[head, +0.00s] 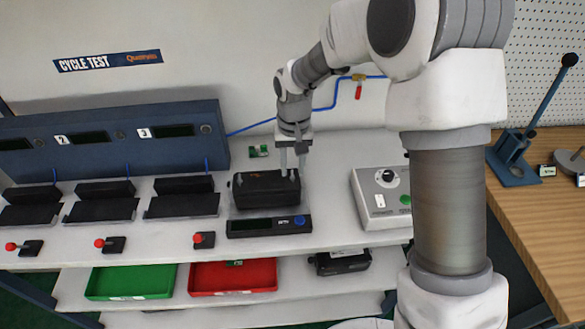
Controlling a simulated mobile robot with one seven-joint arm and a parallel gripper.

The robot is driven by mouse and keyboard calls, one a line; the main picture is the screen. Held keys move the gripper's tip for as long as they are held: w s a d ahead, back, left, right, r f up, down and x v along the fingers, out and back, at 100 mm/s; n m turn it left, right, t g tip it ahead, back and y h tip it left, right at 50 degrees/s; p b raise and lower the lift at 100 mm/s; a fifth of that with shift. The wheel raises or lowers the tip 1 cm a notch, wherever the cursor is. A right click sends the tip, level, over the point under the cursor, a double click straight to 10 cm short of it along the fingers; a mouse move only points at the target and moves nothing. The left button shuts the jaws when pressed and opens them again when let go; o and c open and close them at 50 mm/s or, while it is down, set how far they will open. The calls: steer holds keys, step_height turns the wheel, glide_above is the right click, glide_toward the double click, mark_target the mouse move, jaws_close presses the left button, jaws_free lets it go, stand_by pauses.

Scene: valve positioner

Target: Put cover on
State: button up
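A black box-shaped unit (262,188), which looks like the valve positioner, sits on a small scale (262,227) with a dark front and a blue knob. I cannot tell from here whether its top is a separate cover. My gripper (291,170) points down at the right rear part of this unit. Its two fingers are apart with a gap between them, and nothing shows held in the gap. The fingertips overlap the unit's top edge in the picture; I cannot tell whether they touch it.
Another black unit (340,262) lies on the lower shelf, beside a red tray (233,276) and a green tray (131,282). A grey control box (382,197) stands right of the scale. Several black test fixtures (182,197) line the left. A small green board (258,151) lies behind.

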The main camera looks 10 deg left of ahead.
step_height(320, 180, up, 11)
stand_by(0.3)
steer(key=s+d+r+m+t, duration=0.1)
steer(key=s+d+r+t, duration=0.2)
steer(key=s+d+r, duration=0.9)
steer(key=s+d+f+m+t, duration=0.1)
steer(key=s+d+t, duration=0.1)
steer(key=s+d, duration=0.6)
steer(key=shift+s+f+t, duration=0.2)
steer(key=shift+s+t, duration=0.1)
steer(key=shift+s, duration=0.85)
steer(key=shift+a, duration=0.15)
stand_by(0.3)
